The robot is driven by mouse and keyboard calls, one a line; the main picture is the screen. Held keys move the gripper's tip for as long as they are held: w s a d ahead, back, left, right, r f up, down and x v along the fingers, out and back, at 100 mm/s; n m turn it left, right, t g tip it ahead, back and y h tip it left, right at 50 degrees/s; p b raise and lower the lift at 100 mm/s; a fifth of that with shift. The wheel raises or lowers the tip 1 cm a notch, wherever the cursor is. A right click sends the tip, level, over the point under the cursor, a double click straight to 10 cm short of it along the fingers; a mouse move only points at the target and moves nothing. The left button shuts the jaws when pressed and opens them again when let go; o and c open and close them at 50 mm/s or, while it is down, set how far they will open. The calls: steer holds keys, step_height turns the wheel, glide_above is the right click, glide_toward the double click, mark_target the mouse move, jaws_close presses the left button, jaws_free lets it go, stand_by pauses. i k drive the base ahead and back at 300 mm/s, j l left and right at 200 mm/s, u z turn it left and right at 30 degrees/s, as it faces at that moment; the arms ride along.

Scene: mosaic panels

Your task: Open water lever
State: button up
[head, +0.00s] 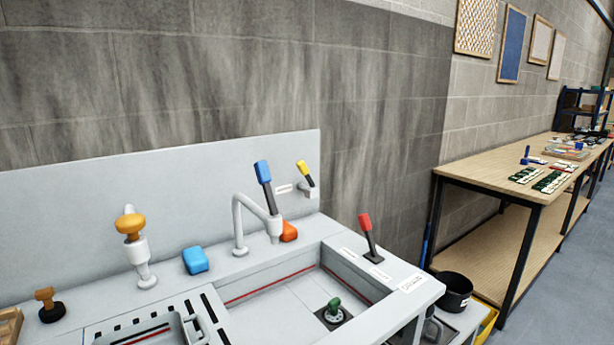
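Three levers show at the sink unit in the head view, and I cannot tell from labels which one is the water lever. A blue-handled lever (263,174) stands nearly upright on the grey curved faucet (237,225), leaning slightly left. A yellow-handled lever (305,171) sits on the backsplash to its right, also leaning left, beside a small white label. A red-handled lever (366,228) rises from the right counter of the sink (410,277), leaning left. Label writing is too small to read. My gripper is not in view.
An orange knob (130,223) tops a grey post on the left. Blue (195,261) and orange (289,232) blocks sit on the back ledge. A green knob (334,305) is in the basin. A black pot (453,290) and wooden workbench (480,175) are at right.

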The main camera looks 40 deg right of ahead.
mark_target(302, 166)
steer(key=i+l, duration=0.1)
steer(key=l, duration=0.3)
steer(key=i+l+z, duration=0.1)
steer(key=l, duration=0.3)
steer(key=i+l, duration=0.15)
steer(key=l, duration=0.25)
steer(key=i+l+z, duration=0.1)
steer(key=l, duration=0.3)
steer(key=i+l, duration=0.15)
steer(key=l, duration=0.25)
steer(key=i+l+z, duration=0.1)
steer(key=l, duration=0.25)
steer(key=i+l, duration=0.2)
steer(key=l, duration=0.2)
steer(key=z, duration=0.05)
